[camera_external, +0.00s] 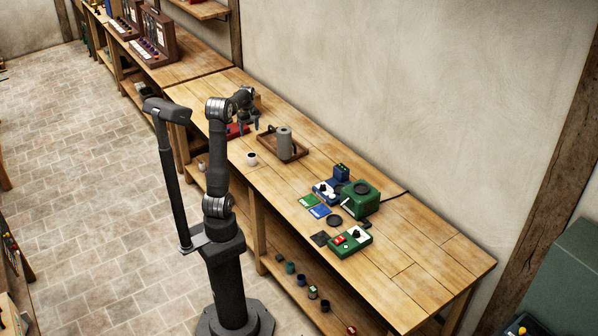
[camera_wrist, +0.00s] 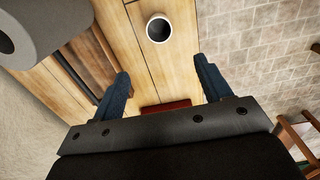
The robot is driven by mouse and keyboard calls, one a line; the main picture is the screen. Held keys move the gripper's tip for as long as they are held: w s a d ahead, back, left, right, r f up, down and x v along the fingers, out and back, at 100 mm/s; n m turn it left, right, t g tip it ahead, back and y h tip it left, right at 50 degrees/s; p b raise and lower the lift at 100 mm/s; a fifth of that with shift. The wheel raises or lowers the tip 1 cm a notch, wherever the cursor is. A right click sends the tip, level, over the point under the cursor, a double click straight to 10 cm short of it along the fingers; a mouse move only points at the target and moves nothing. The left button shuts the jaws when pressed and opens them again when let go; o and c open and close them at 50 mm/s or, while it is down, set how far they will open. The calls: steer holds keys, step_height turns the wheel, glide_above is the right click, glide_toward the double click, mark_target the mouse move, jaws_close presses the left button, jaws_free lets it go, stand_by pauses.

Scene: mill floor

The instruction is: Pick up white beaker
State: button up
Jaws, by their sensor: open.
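A small white beaker (camera_external: 252,159) with a dark inside stands upright on the wooden workbench (camera_external: 415,262), near its front edge. In the wrist view the beaker (camera_wrist: 159,28) shows at the top centre, seen from above, beyond the fingertips and apart from them. My gripper (camera_wrist: 165,82) is open, with its two blue fingers spread and nothing between them. In the external view my gripper (camera_external: 249,127) hangs over the bench, behind and slightly left of the beaker.
A wooden tray (camera_external: 300,152) holding a grey cylinder (camera_external: 284,141) stands right of the beaker. A red object (camera_external: 236,131) lies beneath my gripper. Green and blue devices (camera_external: 358,198) and flat cards stand farther right. Bare bench lies between the beaker and these devices.

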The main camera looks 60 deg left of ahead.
steer(key=shift+f+n, duration=0.95)
steer(key=shift+n, duration=0.15)
glide_toward(256, 160)
steer(key=f, duration=0.1)
steer(key=a+f, duration=0.1)
steer(key=f, duration=0.1)
steer(key=w+a+f, duration=0.1)
steer(key=f, duration=0.1)
steer(key=shift+f, duration=0.15)
steer(key=shift+s+a+f, duration=0.1)
steer(key=shift+f, duration=1.3)
steer(key=shift+a+f, duration=0.1)
steer(key=shift+f, duration=1.3)
steer(key=c, duration=1.1)
steer(key=shift+c, duration=0.2)
steer(key=shift+r, duration=0.15)
